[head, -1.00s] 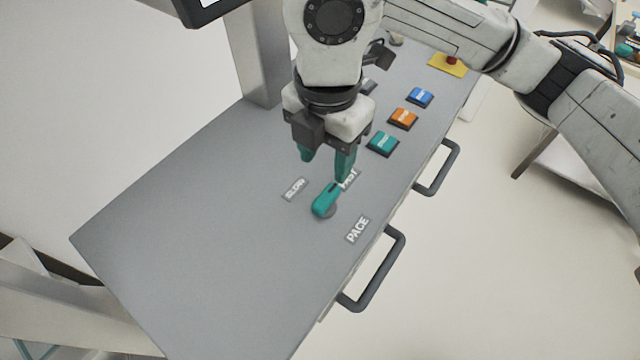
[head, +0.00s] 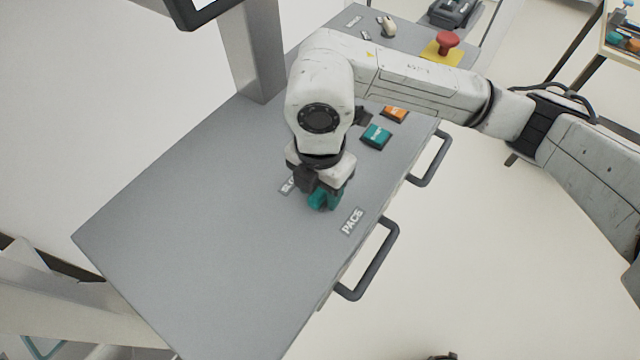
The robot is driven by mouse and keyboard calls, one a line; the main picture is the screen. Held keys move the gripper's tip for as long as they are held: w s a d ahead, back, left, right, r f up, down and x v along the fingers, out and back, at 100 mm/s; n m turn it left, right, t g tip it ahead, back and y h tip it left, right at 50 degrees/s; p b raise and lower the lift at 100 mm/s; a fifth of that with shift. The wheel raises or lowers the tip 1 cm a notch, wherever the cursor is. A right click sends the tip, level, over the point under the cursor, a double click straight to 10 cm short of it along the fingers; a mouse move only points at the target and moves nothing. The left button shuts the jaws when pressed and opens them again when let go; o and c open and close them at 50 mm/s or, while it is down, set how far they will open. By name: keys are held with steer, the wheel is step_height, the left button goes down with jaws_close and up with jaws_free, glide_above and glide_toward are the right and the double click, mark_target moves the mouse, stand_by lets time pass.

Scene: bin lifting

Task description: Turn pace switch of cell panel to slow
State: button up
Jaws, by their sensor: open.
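The grey cell panel (head: 200,215) slopes across the middle of the head view. The PACE label (head: 352,221) is readable near its right edge. The SLOW label (head: 287,186) is partly hidden by my gripper, and the FAST label is hidden. The jaws are open around or just over the switch.
A teal button (head: 376,136) and an orange button (head: 396,114) lie behind my gripper. A red emergency knob (head: 447,42) stands on a yellow base at the far end. Dark handles (head: 372,262) stick out from the panel's right side. The panel's left part is clear.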

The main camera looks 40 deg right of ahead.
jaws_close()
stand_by(0.4)
